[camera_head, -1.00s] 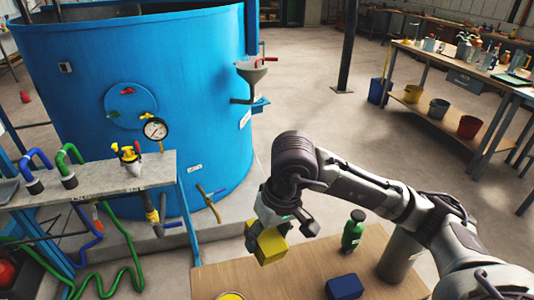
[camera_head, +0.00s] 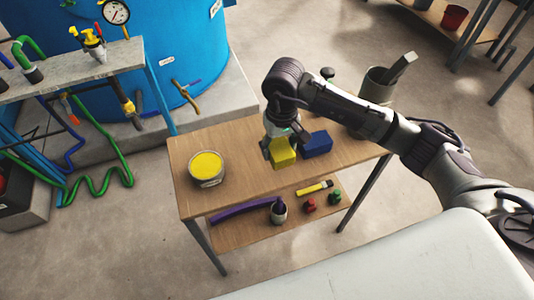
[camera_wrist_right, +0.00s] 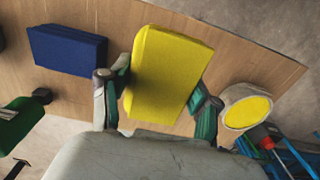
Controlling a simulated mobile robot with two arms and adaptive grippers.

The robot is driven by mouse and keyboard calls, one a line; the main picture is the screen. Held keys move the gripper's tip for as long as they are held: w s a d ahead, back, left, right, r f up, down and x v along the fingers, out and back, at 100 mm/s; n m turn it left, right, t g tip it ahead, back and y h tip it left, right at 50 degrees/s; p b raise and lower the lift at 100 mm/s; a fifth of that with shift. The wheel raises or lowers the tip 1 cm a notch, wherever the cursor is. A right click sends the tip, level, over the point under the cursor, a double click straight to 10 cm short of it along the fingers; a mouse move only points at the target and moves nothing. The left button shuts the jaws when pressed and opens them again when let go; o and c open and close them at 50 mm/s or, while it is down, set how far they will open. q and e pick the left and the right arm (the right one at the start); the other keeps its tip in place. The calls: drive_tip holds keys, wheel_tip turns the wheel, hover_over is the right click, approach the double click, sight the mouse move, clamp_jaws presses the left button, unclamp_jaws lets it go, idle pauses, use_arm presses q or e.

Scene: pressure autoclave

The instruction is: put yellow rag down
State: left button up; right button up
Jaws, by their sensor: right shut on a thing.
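The yellow rag (camera_head: 283,153) is a folded block between the fingers of my right gripper (camera_head: 280,150). In the right wrist view the rag (camera_wrist_right: 165,72) sits between both fingers of the gripper (camera_wrist_right: 158,100), which is shut on it. In the head view the rag is over the wooden table (camera_head: 235,150), close to the blue rag (camera_head: 316,144). I cannot tell whether it touches the tabletop. My left gripper is not in view.
A yellow-topped tin (camera_head: 206,168) stands on the table's left part. A grey container (camera_head: 377,86) stands at the back right. The lower shelf holds a purple hose (camera_head: 240,210), a yellow-handled brush (camera_head: 313,187) and small bottles. Bare tabletop lies between tin and yellow rag.

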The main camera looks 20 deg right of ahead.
sight(265, 163)
drive_tip(key=w+a+f, duration=0.2)
drive_tip(key=w, duration=0.1)
drive_tip(key=shift+w+a+f, duration=0.1)
drive_tip(key=shift+a+f, duration=0.2)
drive_tip(key=shift+f, duration=0.05)
wheel_tip(265, 163, down, 3)
drive_tip(key=shift+f+p, duration=0.15)
drive_tip(key=shift+p, duration=0.4)
drive_tip(key=shift+f, duration=0.2)
drive_tip(key=shift+f, duration=0.2)
drive_tip(key=o, duration=1)
